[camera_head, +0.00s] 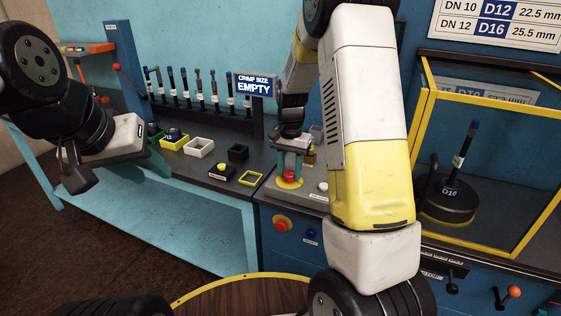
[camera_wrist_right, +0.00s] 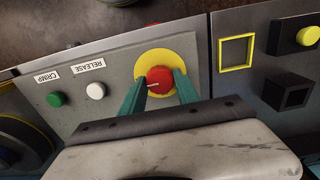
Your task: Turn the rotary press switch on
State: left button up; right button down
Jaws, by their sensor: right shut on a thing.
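The rotary press switch is a red knob (camera_wrist_right: 154,80) on a yellow round plate (camera_wrist_right: 161,59), set in a grey panel. A white line on its face points left in the wrist view. In the head view the knob (camera_head: 290,177) is below my right gripper (camera_head: 290,165). My right gripper's green fingers (camera_wrist_right: 160,92) are on either side of the knob and shut on it. My left gripper (camera_head: 150,165) hangs at the left, in front of the bench and away from the switch; its finger gap is not clear.
Beside the switch are a white RELEASE button (camera_wrist_right: 96,91) and a green CRIMP button (camera_wrist_right: 56,99). A yellow-framed clear guard (camera_head: 425,120) stands at the right. Small trays, including a white one (camera_head: 199,147), sit on the bench. A sign (camera_head: 251,85) reads CRIMP SIZE EMPTY.

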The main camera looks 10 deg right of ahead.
aim_at(290, 172)
jog(key=shift+w, duration=0.1)
dwell(0.4)
jog(key=c, duration=0.9)
grip_release()
jog(key=shift+r, duration=0.1)
notch_tip(290, 172, up, 7)
jog(key=shift+r, duration=0.35)
